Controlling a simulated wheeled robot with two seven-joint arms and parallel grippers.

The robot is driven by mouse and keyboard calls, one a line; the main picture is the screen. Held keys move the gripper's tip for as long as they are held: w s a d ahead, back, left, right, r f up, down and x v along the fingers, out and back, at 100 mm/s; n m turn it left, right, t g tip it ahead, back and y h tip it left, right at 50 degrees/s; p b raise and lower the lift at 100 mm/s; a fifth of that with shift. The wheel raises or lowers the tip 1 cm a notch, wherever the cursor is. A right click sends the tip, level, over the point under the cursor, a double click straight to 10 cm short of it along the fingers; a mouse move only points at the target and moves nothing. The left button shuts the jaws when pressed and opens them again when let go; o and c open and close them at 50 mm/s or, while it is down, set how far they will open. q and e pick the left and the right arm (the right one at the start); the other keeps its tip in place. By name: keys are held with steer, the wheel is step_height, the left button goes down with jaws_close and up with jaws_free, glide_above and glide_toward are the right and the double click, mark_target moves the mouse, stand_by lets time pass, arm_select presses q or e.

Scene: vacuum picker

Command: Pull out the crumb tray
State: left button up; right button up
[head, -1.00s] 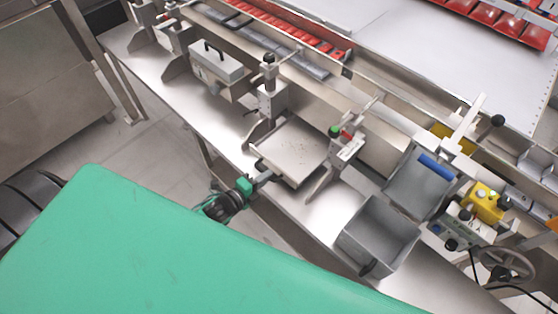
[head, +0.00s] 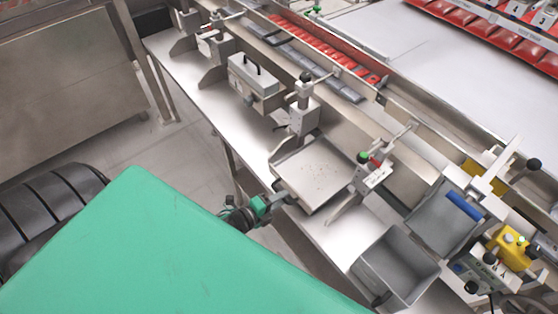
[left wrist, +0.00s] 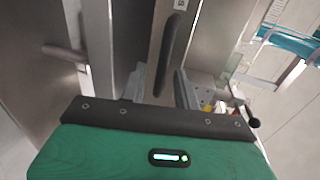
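The crumb tray (head: 318,170) is a shallow grey metal tray with dark crumbs on its floor. In the head view it sits on the steel shelf, between two upright brackets. Its dark bar handle (left wrist: 172,45) shows in the left wrist view. My left gripper (head: 277,200) is at the tray's front edge; in the left wrist view its two fingers (left wrist: 162,82) stand apart, one on each side of the handle, with a gap visible on the left side. Contact on the right side is unclear. My right gripper is not in view.
A grey open bin (head: 398,268) stands on the shelf right of the tray. A bracket with green and red knobs (head: 372,170) and a post with a black knob (head: 303,95) flank the tray. Open floor (head: 170,140) lies in front of the shelf.

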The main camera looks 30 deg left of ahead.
arm_select(q)
steer(key=b+v, duration=0.2)
steer(key=v, duration=1.1)
steer(key=shift+s, duration=0.4)
steer(key=shift+a, duration=0.15)
steer(key=s+a+f+n+g+y, duration=0.15)
steer(key=f+n, duration=0.25)
steer(key=f, duration=0.5)
steer(key=s+a+f+n+g+y, duration=0.1)
steer(key=s+f+n+g+y, duration=0.15)
steer(key=f, duration=0.75)
steer(key=s+a+f+n+g+y, duration=0.1)
steer(key=s+f+n+g, duration=0.2)
steer(key=f, duration=0.6)
steer(key=s+d+f+n+g, duration=0.3)
steer(key=s+f+n, duration=0.2)
steer(key=s+f, duration=0.3)
steer(key=s+d+f+n+g, duration=0.3)
steer(key=s+d+f+n, duration=0.1)
steer(key=s+f, duration=0.5)
steer(key=shift+s+n+g, duration=0.3)
steer(key=shift+n, duration=0.25)
